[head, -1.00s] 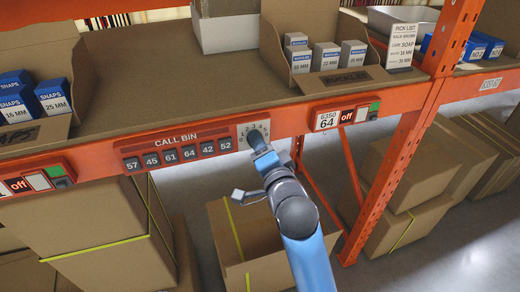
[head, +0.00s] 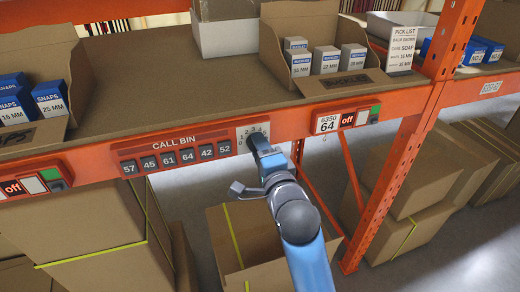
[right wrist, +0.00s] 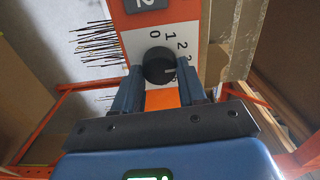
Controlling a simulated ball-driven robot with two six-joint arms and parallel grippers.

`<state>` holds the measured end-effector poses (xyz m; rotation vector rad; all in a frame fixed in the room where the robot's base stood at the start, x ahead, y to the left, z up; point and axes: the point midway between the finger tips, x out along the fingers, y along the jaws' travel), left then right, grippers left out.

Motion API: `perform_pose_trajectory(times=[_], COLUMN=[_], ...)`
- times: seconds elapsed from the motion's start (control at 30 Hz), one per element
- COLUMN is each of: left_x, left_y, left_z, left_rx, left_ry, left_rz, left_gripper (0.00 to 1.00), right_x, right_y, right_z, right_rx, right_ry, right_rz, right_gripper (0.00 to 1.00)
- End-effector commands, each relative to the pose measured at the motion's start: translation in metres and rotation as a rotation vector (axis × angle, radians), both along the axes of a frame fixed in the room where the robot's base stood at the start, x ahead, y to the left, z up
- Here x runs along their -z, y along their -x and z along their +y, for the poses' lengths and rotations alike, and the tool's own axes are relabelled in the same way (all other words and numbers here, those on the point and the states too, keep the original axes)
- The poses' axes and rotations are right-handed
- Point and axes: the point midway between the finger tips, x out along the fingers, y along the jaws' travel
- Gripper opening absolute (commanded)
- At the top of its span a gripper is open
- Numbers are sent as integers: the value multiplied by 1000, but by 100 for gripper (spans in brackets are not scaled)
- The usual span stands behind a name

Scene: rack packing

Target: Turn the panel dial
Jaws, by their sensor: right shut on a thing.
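The panel dial (right wrist: 160,66) is a round black knob with a white mark, on a white plate (right wrist: 140,38) with numbers around it. In the right wrist view its white mark points to the right. My right gripper (right wrist: 158,82) is shut on the dial, one blue finger on each side. In the head view the right gripper (head: 262,148) reaches up to the dial's plate (head: 246,132) on the orange beam, and hides most of the dial. My left gripper is in neither current view.
Left of the dial is the CALL BIN panel (head: 175,154) with several number tiles. Right of it is a 64 tag with an off display (head: 346,119). Open cartons of small boxes (head: 325,85) stand on the shelf above. Large cartons (head: 92,225) stand below.

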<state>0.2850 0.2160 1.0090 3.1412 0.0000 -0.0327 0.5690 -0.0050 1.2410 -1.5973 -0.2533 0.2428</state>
Motion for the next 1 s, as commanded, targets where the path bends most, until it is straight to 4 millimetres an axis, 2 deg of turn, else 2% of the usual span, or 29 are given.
perform_pose_trajectory(times=[0.13, 0.17, 0.3, 0.73, 0.87, 1.0], left_x=[0, 0, 0, 2, 6, 12], left_y=[0, 0, 0, 0, 0, 0], left_z=[0, 0, 0, 0, 0, 0], left_rx=[0, 0, 0, 0, 0, 0], left_ry=[0, 0, 0, 0, 0, 0], left_rz=[0, 0, 0, 0, 0, 0], left_gripper=[0, 0, 0, 0, 0, 0], right_x=[0, 0, 0, 1, 2, 3], right_y=[0, 0, 0, 5, 17, 40], right_z=[0, 0, 0, -2, -5, -12], right_rx=[1, 1, 0, 0, 0, -1], right_ry=[1, 1, 2, 2, 2, 2], right_rz=[1, 1, 0, -1, -1, -1], right_gripper=[10, 44, 65, 65, 65, 65])
